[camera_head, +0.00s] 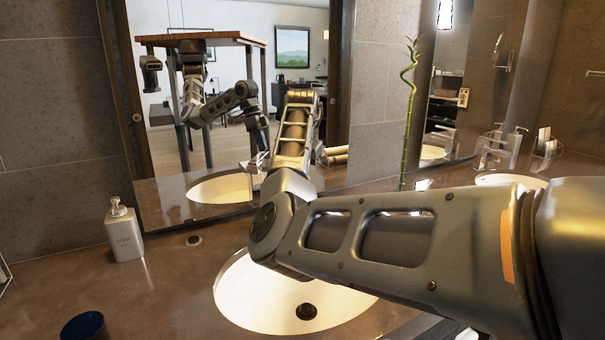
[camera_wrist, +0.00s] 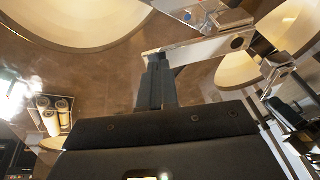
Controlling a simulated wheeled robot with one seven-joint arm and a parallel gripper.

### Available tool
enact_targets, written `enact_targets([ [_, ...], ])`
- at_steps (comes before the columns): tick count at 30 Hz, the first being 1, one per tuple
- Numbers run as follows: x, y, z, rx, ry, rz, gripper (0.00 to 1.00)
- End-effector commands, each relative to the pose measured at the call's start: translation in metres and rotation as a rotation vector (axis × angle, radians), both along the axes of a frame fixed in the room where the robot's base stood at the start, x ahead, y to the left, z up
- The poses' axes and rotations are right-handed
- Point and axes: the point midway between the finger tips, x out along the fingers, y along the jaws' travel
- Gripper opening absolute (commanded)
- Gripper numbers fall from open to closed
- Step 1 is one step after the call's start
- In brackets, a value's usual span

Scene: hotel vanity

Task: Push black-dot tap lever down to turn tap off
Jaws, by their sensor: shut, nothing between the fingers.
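In the wrist view, a pale metal tap lever (camera_wrist: 205,48) with a black dot (camera_wrist: 237,43) near its right end reaches left across the picture. My gripper (camera_wrist: 156,62) is shut and empty, its fingertips at the lever's left free end. They overlap it in the picture; I cannot tell whether they touch. The lever's tilt is unclear from this angle. In the head view, my arm hides the tap and my gripper. The white basin (camera_head: 250,300) lies below my arm there, and part of a basin (camera_wrist: 70,25) shows at the wrist view's upper left.
A grey soap dispenser (camera_head: 124,232) stands on the brown counter (camera_head: 170,280) at left. A dark blue cup (camera_head: 86,326) is at the front edge. A mirror (camera_head: 160,190) stands close behind the basin. Rolled towels (camera_wrist: 55,115) and a green bamboo stalk (camera_head: 408,120) are near.

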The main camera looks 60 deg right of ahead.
Motion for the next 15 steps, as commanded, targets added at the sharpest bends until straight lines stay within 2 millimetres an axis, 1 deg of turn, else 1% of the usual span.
enact_targets([
  [5, 0.0, 0.0, 0.01, 0.0, 0.0, 0.001, 0.0],
  [12, 0.001, 0.0, 0.042, -0.001, 0.0, 0.004, 0.0],
  [15, 0.001, 0.003, 0.051, -0.002, -0.002, 0.003, 0.0],
])
